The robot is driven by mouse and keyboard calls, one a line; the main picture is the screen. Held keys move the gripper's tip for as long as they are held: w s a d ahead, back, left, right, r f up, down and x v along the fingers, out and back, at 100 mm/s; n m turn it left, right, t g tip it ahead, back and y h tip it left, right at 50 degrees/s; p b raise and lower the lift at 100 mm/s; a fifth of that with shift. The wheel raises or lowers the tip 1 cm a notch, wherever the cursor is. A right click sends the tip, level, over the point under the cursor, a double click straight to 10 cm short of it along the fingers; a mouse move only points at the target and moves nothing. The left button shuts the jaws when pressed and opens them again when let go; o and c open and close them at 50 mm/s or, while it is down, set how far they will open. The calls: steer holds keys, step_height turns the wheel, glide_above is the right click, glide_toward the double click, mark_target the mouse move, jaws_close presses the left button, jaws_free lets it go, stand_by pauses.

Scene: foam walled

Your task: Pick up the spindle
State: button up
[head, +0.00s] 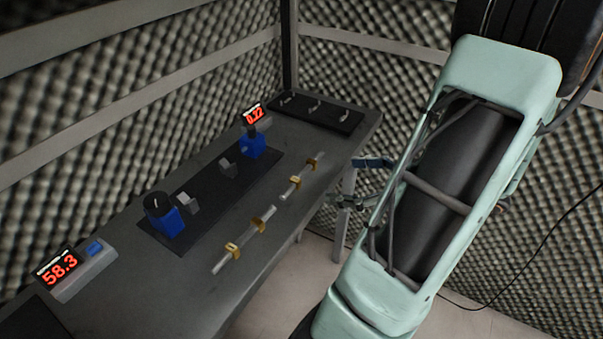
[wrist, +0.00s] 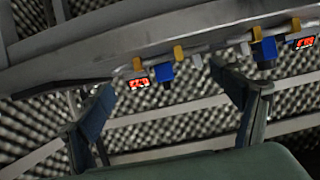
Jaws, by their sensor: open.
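Two slim grey rods lie in line along the table's front side, the near one (head: 247,238) and the far one (head: 304,174). Each carries brass-coloured pieces; I cannot tell which rod is the spindle. In the wrist view the brass pieces (wrist: 178,54) show along the table edge, the picture appearing upside down. My gripper (head: 359,182) is open and empty, off the table's front right edge, apart from the rods and partly hidden behind my arm. Its two spread fingers also show in the wrist view (wrist: 166,92).
On the grey table (head: 135,262), a black mat (head: 208,190) bears blue blocks (head: 165,217) and small grey blocks. A red display (head: 60,268) reads 58.3; another (head: 253,114) stands farther back. A dark tray (head: 318,112) is at the far end. Foam walls rise behind.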

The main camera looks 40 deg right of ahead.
mark_target(306, 175)
steer(key=b+x, duration=0.1)
steer(key=x, duration=0.7)
steer(key=shift+w+d+f+b, duration=0.15)
steer(key=shift+w+b, duration=0.05)
steer(key=shift+b, duration=0.2)
steer(key=c, duration=1.5)
